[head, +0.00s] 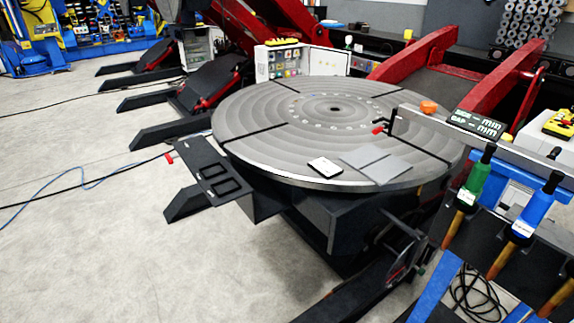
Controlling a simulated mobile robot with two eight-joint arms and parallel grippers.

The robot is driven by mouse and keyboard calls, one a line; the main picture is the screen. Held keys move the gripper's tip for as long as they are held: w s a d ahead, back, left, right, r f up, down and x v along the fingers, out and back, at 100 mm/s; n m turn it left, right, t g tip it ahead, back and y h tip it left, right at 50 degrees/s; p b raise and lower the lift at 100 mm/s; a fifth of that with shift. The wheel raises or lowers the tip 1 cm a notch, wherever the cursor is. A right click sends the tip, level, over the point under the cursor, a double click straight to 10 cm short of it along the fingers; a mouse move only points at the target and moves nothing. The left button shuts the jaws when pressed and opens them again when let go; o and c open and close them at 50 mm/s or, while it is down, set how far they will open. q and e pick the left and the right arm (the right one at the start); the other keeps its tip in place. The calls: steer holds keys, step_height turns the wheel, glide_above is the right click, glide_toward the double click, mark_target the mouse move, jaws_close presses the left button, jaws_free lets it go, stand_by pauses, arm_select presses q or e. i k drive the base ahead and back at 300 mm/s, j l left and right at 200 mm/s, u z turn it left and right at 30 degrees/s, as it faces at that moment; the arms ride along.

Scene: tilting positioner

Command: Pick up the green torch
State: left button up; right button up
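The green torch (475,182) is at the right of the head view. It has a green body, a black top and a brownish lower end, and it hangs tilted on the rack (440,133) at the right. A similar blue torch (535,210) hangs to its right, apart from it. Neither of my grippers shows in this view, so nothing is seen touching the green torch.
A large round turntable (290,150) fills the middle, with grey plates (376,164) and a small white card (325,167) on it. Black cable (473,290) lies coiled below the torches. Floor at left is mostly open.

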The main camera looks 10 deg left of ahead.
mark_target(465, 203)
steer(key=u, duration=0.1)
steer(key=j+z, duration=0.45)
steer(key=j, duration=0.8)
steer(key=z, duration=1.35)
steer(key=k+l, duration=0.05)
